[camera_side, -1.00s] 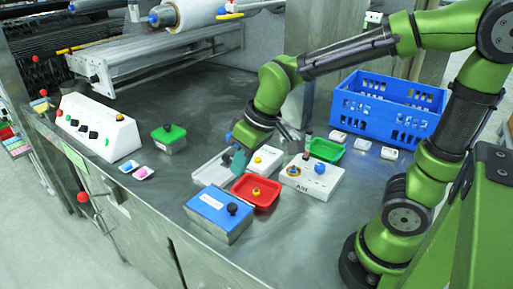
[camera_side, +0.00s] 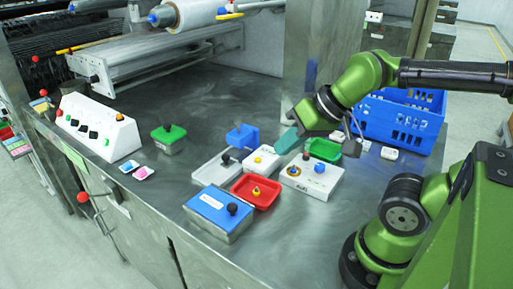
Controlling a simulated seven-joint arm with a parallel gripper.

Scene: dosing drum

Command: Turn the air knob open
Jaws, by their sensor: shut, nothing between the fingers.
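A white box (camera_side: 322,186) with a dark label on its front, which reads like "Air", stands right of the red tray. Which way the knobs point is too small to tell. My gripper (camera_side: 351,147) is above and behind this box, up and right of the blue knob, apart from it. It is shut and empty; its fingertips are small and hard to make out. A teal part (camera_side: 286,140) shows on its left side.
A green tray (camera_side: 324,152) and a blue crate (camera_side: 428,136) are behind. The table front (camera_side: 300,245) is clear.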

